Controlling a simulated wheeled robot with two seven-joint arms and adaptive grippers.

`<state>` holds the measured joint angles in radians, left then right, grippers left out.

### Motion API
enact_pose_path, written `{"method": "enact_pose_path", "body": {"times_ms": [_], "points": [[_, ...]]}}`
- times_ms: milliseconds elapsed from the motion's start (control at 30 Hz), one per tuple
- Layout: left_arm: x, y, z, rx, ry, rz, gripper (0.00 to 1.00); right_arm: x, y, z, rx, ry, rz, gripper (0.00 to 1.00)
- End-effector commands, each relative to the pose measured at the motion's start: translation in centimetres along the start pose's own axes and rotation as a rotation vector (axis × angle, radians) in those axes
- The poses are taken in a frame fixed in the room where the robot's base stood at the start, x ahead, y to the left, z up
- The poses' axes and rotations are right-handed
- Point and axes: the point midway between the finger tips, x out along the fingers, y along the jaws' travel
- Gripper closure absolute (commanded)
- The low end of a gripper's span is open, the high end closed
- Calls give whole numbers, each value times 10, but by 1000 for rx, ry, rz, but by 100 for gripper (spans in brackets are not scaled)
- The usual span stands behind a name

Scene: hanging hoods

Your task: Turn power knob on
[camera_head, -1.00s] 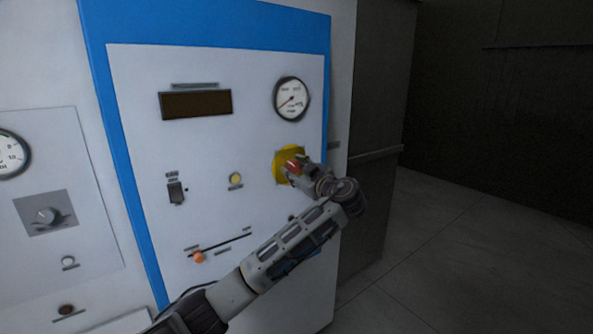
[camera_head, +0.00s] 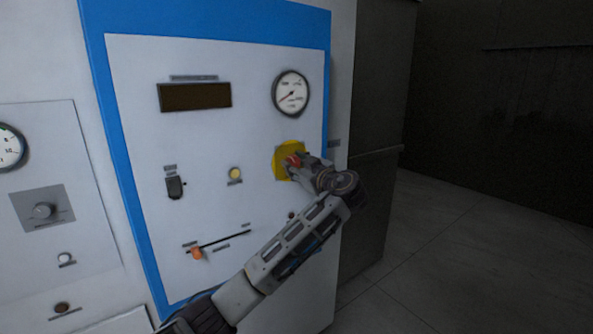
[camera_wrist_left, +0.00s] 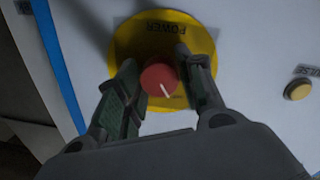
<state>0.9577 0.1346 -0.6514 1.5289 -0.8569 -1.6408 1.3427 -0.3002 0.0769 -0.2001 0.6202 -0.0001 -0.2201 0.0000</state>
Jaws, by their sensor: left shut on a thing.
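The red power knob (camera_wrist_left: 160,80) has a white pointer line and sits on a round yellow plate (camera_wrist_left: 143,40) marked POWER. In the head view the knob (camera_head: 293,160) is partly covered by my left gripper (camera_head: 301,163), and the yellow plate (camera_head: 281,158) shows around it. In the left wrist view my left gripper (camera_wrist_left: 158,82) has one finger on each side of the knob and is shut on it. The white line points toward the lower right of that view. My right gripper is in neither view.
The white panel with a blue border holds a gauge (camera_head: 291,93), a dark display (camera_head: 195,96), a switch (camera_head: 175,187), a yellow button (camera_head: 235,174) and an orange slider (camera_head: 197,253). Open floor lies at right.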

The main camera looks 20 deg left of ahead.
Motion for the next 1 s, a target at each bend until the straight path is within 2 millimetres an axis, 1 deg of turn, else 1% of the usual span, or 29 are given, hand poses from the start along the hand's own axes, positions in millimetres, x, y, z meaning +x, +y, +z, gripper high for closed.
{"method": "enact_pose_path", "body": {"times_ms": [33, 100, 400, 700, 1000], "points": [[0, -1, 4, 13, -2, 0, 86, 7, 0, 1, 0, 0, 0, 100], [0, -1, 4, 36, -4, -2, 86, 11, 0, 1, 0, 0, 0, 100], [0, -1, 3, 140, -10, -6, 86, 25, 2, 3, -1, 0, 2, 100], [0, -1, 2, 263, -20, -11, 86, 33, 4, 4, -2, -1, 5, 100], [0, -1, 1, 431, -31, -16, 86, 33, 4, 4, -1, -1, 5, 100]]}}
